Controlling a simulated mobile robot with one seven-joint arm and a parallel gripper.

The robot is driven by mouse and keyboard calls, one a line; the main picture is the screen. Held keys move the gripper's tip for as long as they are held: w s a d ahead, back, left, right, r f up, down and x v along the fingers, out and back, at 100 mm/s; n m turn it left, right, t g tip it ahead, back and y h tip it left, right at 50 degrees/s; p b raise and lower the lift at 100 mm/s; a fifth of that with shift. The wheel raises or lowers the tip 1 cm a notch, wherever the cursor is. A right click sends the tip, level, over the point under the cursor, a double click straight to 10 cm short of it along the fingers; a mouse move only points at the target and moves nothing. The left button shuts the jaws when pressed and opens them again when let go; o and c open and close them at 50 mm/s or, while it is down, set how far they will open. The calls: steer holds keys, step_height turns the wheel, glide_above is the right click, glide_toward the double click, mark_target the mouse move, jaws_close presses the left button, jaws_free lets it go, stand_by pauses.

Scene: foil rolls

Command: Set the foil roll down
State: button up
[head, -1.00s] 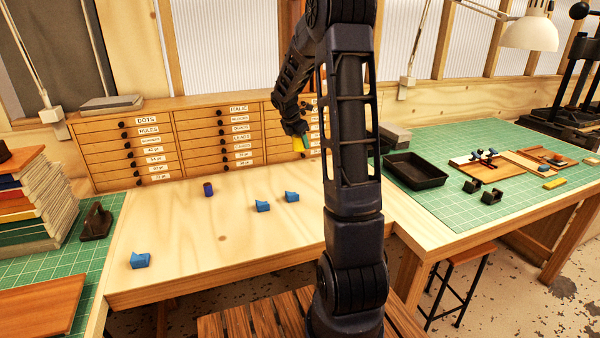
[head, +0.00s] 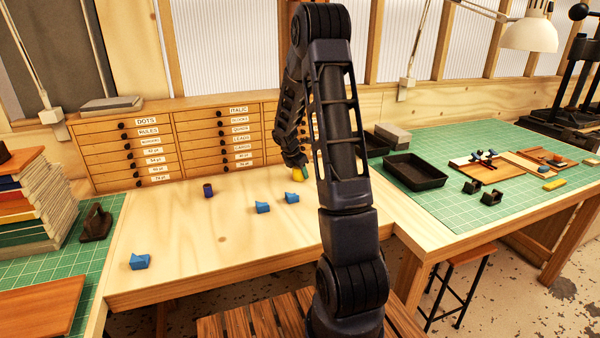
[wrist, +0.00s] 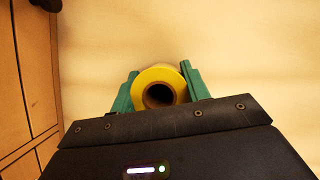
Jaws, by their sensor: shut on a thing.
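The foil roll (wrist: 161,74) is yellow with a dark open core, and I look down on its ring-shaped end in the wrist view. My gripper (wrist: 158,86) has a green finger on each side of it and is shut on it. In the head view the yellow roll (head: 299,174) shows just below my gripper (head: 297,166), low over the back of the wooden table (head: 230,240). My arm's links stand just to its right. I cannot tell whether the roll's underside touches the tabletop.
Labelled drawers (head: 122,158) line the back edge. A black tray (head: 415,172) lies on the green mat to the right. The table's middle front is clear.

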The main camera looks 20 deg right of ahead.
steer(key=shift+f, duration=0.15)
steer(key=o, duration=1.1)
steer(key=shift+c, duration=0.2)
steer(key=s+a+r+m, duration=0.3)
steer(key=s+r, duration=0.2)
steer(key=r, duration=0.5)
steer(key=s+a+r+m, duration=0.3)
steer(key=s+r, duration=0.3)
steer(key=r, duration=0.3)
steer(key=s+a+r+m+t+y, duration=0.1)
steer(key=s+a+r+m, duration=0.1)
steer(key=s+m, duration=0.3)
steer(key=s+a+r+m+t+y, duration=0.1)
steer(key=s+m, duration=0.5)
steer(key=s, duration=0.8)
steer(key=s+a+r+m+t+y, duration=0.1)
steer(key=s+a+r+m+y, duration=0.1)
steer(key=s+m, duration=0.3)
steer(key=shift+s+a+r+m, duration=0.35)
steer(key=shift+s+r, duration=0.3)
steer(key=shift+s, duration=1.55)
